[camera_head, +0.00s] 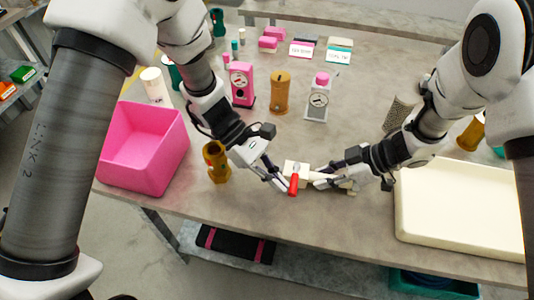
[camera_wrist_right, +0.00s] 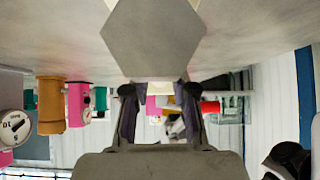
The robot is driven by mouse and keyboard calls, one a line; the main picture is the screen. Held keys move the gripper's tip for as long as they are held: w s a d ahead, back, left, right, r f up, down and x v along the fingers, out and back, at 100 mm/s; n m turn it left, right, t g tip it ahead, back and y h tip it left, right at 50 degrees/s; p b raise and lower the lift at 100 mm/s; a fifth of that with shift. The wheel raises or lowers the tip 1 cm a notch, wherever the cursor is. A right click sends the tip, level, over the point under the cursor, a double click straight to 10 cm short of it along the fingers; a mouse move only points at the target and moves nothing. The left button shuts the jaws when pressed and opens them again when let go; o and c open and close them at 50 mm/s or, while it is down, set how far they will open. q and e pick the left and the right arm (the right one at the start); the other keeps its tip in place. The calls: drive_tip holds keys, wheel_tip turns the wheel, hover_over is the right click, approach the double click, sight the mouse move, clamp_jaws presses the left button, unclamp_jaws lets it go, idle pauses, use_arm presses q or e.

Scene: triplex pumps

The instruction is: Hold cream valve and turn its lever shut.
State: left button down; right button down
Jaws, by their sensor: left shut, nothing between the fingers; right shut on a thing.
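The cream valve (camera_head: 303,168) is a small block with a red lever (camera_head: 294,184) on its left side. The lever points toward the table's front edge. My right gripper (camera_head: 322,179) comes from the right and is shut on the cream valve, close above the table. In the right wrist view the valve (camera_wrist_right: 160,88) shows as a pale strip between the fingers, with the red lever (camera_wrist_right: 210,107) beside the right finger. My left gripper (camera_head: 279,182) is shut and empty, its tips just left of the lever. I cannot tell whether they touch it.
A pink bin (camera_head: 150,150) stands at the left, with a brown valve-like part (camera_head: 216,161) beside it. A cream tray (camera_head: 460,210) lies at the right. Pink (camera_head: 241,85), ochre (camera_head: 280,92) and grey (camera_head: 318,103) pump units stand behind. The table's front strip is clear.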

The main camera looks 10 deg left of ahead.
use_arm(q)
drive_tip(key=shift+r, duration=0.1)
use_arm(e)
drive_tip(key=c, duration=0.9)
unclamp_jaws()
use_arm(q)
drive_tip(key=v, duration=1.2)
use_arm(e)
drive_tip(key=shift+o, duration=0.2)
